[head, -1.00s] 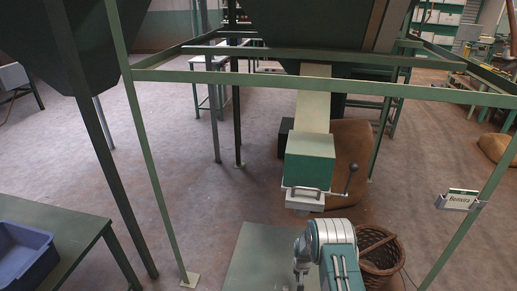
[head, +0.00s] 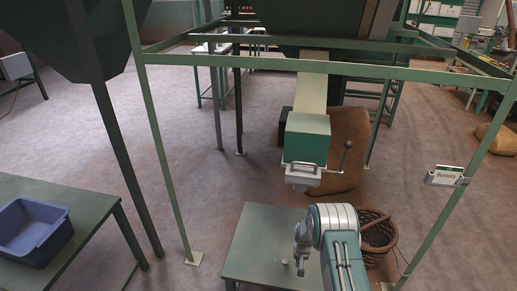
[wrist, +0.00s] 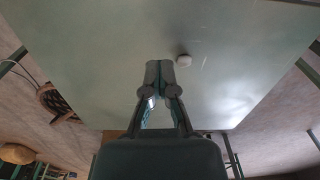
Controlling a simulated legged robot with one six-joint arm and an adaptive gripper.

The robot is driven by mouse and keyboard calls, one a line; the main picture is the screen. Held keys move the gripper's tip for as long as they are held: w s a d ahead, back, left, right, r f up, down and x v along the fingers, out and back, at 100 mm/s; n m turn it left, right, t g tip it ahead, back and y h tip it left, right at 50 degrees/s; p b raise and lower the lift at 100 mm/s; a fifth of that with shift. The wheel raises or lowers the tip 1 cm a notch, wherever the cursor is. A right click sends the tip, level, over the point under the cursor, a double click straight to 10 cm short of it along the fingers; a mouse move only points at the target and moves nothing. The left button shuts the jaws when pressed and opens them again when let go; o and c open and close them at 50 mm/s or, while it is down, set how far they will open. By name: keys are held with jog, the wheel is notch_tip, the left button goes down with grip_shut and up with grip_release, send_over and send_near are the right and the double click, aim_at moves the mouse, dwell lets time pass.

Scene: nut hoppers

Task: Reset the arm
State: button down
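My arm (head: 342,250) is folded low at the bottom middle of the head view, over a green-grey table. My gripper (head: 300,266) hangs downward at its left side, above the table top. In the wrist view my gripper (wrist: 160,72) has its two fingertips together, with nothing visible between them. The table top (wrist: 90,50) fills most of that view. A small pale round piece (wrist: 184,60) lies on it just right of the fingertips; it also shows in the head view (head: 285,261).
A hopper chute with a green box (head: 306,140) and a handle hangs beyond the table. A wicker basket (head: 376,232) stands right of my arm. A blue tub (head: 35,232) sits on a left table. Green frame posts (head: 160,150) flank the area. Open floor lies left of the middle.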

notch_tip(320, 180, up, 31)
jog(key=s+t, duration=0.1)
jog(key=t, duration=0.1)
jog(key=s+r+t, duration=0.1)
jog(key=s+r, duration=1)
jog(key=r, duration=0.4)
jog(key=s+r+t, duration=0.1)
jog(key=s+r, duration=0.2)
jog(key=s, duration=0.8)
jog(key=s+r+n+t, duration=0.1)
jog(key=s+r, duration=0.3)
jog(key=s, duration=0.7)
jog(key=shift+a, duration=0.3)
jog(key=shift+d, duration=0.15)
